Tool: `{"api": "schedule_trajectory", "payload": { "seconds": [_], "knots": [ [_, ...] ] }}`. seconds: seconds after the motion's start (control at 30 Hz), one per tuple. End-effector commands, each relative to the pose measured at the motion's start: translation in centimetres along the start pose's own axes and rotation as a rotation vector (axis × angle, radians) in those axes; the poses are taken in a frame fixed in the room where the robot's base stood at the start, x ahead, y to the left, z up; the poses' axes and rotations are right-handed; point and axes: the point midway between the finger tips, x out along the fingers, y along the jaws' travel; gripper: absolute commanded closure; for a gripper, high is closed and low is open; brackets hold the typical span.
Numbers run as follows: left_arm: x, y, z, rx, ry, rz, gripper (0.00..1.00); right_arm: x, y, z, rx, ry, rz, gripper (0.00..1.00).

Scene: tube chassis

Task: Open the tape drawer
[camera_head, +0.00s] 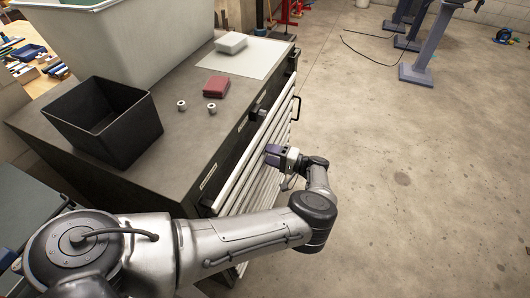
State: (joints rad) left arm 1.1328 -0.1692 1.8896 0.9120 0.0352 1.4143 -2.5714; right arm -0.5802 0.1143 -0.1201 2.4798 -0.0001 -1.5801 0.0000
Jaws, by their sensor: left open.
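The grey tool cabinet (160,190) has a stack of light grey drawer fronts (243,180) on its right side. A dark strip runs above them under the cabinet top. I cannot tell which drawer is the tape drawer, and no tape shows. My left arm reaches across the front of the cabinet from the lower left. My left gripper (270,151) is open at the upper drawer fronts, pointing toward them. I cannot tell whether its fingers touch a drawer or its handle. My arm hides the lower near part of the drawers. My right gripper is not in view.
On the cabinet top are a black bin (130,145), a large grey tub (110,50), two small metal pieces, a dark red block (216,87) and a white block (231,42) on a pale sheet.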

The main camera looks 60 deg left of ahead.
Motion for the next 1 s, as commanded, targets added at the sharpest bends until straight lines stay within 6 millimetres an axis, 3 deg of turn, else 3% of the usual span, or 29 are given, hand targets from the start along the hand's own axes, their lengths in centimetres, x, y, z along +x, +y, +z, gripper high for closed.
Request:
{"api": "schedule_trajectory", "payload": {
  "seconds": [0.23,0.63,1.0],
  "knots": [
    [2.1,0.0,0.0,-0.001,-0.001,0.0,0.45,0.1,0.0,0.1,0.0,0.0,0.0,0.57],
    [2.5,0.0,0.0,-0.001,0.0,0.001,0.45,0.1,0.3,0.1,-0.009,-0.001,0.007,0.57],
    [2.5,0.0,0.0,-0.001,0.0,0.001,0.79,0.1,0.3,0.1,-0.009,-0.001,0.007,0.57]
  ]
}}
